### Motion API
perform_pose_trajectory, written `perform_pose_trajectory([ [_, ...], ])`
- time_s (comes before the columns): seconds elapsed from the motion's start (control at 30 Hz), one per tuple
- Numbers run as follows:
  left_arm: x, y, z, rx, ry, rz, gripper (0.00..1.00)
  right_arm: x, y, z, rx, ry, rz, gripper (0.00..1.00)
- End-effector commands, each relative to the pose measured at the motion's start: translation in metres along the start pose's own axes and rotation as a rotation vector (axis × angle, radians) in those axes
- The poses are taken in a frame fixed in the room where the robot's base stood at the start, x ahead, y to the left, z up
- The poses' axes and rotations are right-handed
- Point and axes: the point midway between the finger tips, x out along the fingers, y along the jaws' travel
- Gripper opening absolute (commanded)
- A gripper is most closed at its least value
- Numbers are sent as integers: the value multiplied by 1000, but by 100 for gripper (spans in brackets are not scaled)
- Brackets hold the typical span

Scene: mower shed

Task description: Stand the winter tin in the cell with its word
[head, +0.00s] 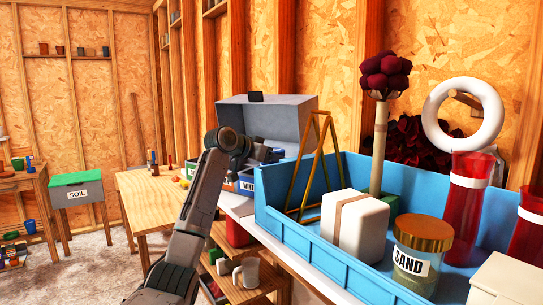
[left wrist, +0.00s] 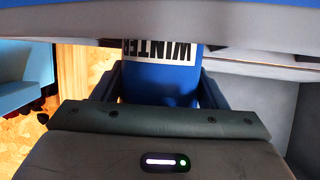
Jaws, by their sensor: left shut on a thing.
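A grey surface covers the tin's far end there. In the head view my left gripper (head: 268,153) is over a grey box with a raised lid (head: 268,118). A blue face with a white label reading "WINT" (head: 247,185) shows at the box's front, its right end hidden by the blue tray. The cells' insides are hidden, and I cannot tell whether the tin touches a cell. My right gripper is not in view.
A wooden table (head: 140,195) stands left of my arm. A mug (head: 246,272) sits on a lower shelf.

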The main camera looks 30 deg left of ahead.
Motion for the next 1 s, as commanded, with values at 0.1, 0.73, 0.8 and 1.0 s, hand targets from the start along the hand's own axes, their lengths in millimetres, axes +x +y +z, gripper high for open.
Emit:
perform_pose_trajectory([
  [0.1,0,0,1,0,1,0,40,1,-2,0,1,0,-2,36],
  [0.73,-1,0,2,0,0,0,92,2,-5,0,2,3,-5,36],
  [0.8,-7,-1,2,1,0,-1,92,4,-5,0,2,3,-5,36],
  [1.0,-41,-2,4,2,2,-4,92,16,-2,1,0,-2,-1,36],
])
